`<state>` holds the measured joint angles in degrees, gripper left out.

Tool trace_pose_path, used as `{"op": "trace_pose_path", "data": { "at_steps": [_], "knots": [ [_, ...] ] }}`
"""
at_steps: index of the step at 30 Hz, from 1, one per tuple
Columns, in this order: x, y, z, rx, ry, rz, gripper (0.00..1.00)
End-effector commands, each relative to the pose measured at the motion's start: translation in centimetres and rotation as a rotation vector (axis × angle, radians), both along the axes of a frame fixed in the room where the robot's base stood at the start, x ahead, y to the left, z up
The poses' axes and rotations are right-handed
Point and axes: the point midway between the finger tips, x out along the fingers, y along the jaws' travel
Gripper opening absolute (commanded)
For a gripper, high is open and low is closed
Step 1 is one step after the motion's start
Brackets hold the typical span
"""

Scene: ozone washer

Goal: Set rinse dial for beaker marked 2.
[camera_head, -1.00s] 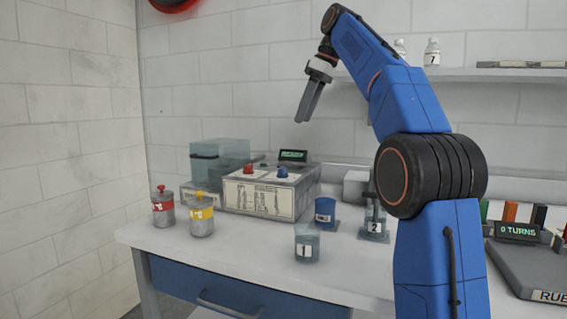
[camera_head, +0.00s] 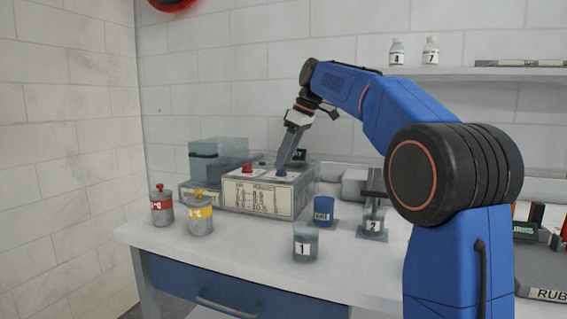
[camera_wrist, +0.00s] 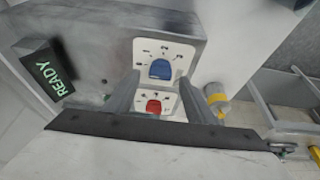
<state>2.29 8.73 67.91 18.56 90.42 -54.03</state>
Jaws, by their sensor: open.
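The ozone washer (camera_head: 262,199) is a grey box with a printed front panel. On its top are a red dial (camera_head: 247,168) and a blue dial (camera_head: 281,172). My gripper (camera_head: 281,168) points down at the blue dial in the head view. Its fingers (camera_wrist: 166,88) are apart, with the dials showing between and beyond them; I cannot tell whether they touch. Beaker 2 (camera_head: 373,224) stands right of the washer on a stand.
Beaker 1 (camera_head: 305,243) and a blue cup (camera_head: 324,212) stand in front of the washer. Red-labelled (camera_head: 162,208) and yellow-labelled (camera_head: 200,217) canisters stand at left. A display (camera_wrist: 54,71) reads READY. The bench front is clear.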

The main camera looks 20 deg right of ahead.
Motion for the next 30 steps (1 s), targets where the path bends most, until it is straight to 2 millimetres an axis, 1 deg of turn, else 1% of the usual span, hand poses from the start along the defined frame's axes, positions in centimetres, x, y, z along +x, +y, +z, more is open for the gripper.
{"op": "trace_pose_path", "data": {
  "at_steps": [3, 6, 15, 16, 17, 18, 21, 30],
  "knots": [
    [0.2, 0.3, -1.0, 0.000, 0.000, 0.000, 0.50],
    [0.3, 0.5, -1.5, 0.000, 0.000, 0.000, 0.50],
    [0.4, 0.6, -1.7, 0.000, -0.001, 0.000, 0.50],
    [0.4, 0.6, -1.6, 0.000, -0.001, 0.000, 0.48],
    [0.4, 0.6, -1.7, -0.001, -0.001, 0.000, 0.40],
    [0.4, 0.6, -1.7, -0.001, -0.001, 0.000, 0.31],
    [0.4, 0.6, -1.6, -0.001, -0.001, 0.000, 0.09],
    [0.4, 0.6, -1.6, 0.000, -0.002, -0.023, 0.09]
  ]
}}
